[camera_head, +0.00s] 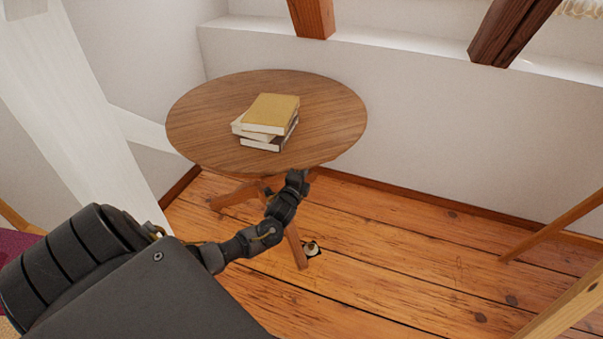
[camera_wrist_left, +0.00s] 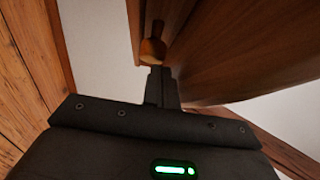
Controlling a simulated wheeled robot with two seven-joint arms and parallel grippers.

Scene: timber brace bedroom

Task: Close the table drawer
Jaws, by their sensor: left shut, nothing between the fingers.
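The round wooden table (camera_head: 205,125) stands by the wall in the head view. Its drawer cannot be made out there; the tabletop hides what is below. My left gripper (camera_head: 298,176) is at the tabletop's front edge, low and slightly right of the table's middle. In the left wrist view, my left gripper (camera_wrist_left: 160,80) is shut and empty. Just beyond its fingertips is a rounded wooden piece (camera_wrist_left: 152,50), perhaps a knob. Brown wooden panels (camera_wrist_left: 235,45) of the table fill the right side close by. I cannot tell whether the fingers touch the wood. My right gripper is not in view.
A stack of books (camera_head: 268,118) lies on the tabletop. A white slanted beam (camera_head: 85,110) stands at the left. A wooden leg or frame (camera_head: 555,225) is at the right. The plank floor (camera_head: 420,260) between is mostly clear.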

